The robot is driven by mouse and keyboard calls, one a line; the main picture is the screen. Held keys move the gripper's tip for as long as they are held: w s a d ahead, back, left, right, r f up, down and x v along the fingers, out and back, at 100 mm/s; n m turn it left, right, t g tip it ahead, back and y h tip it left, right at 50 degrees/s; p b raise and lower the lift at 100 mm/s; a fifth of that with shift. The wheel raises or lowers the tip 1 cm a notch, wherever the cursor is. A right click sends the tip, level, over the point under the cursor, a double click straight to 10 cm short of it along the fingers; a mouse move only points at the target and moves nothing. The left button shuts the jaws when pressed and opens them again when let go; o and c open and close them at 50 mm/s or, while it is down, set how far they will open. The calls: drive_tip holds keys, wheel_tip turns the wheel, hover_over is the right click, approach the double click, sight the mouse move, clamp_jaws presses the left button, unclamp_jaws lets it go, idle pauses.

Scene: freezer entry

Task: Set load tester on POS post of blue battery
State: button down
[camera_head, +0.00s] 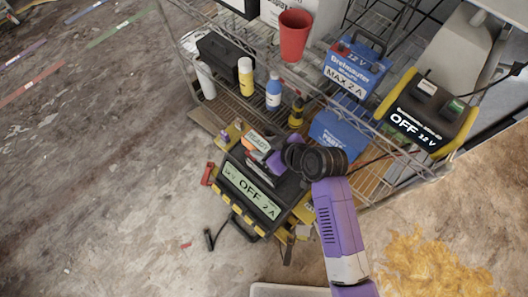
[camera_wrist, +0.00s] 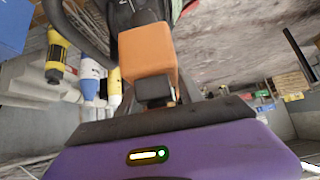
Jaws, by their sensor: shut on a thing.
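The blue battery (camera_head: 357,68), marked 12 V and MAX 2 A, stands on the upper wire shelf in the head view. Its POS post cannot be made out. My gripper (camera_head: 276,152) is in front of the shelf, to the lower left of the battery and well apart from it. It is shut on an orange and black piece (camera_head: 258,143), apparently the load tester. In the wrist view this orange block (camera_wrist: 150,70) with a black end sticks up beyond the purple gripper body. The fingertips are largely hidden.
A black and yellow unit (camera_head: 250,192) reading OFF 2 A lies below my gripper. Another unit (camera_head: 425,110) reading OFF 12 V is right of the battery. A red cup (camera_head: 294,36), bottles (camera_head: 273,92) and a blue box (camera_head: 338,132) occupy the shelves (camera_head: 190,45). The left floor is mostly clear.

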wheel_tip(320, 180, up, 14)
wheel_tip(320, 180, up, 4)
drive_tip(key=r+p, duration=0.1)
drive_tip(key=p, duration=0.3)
hover_over(264, 146)
drive_tip(key=shift+f, duration=0.25)
idle(0.6)
drive_tip(key=shift+b, duration=0.3)
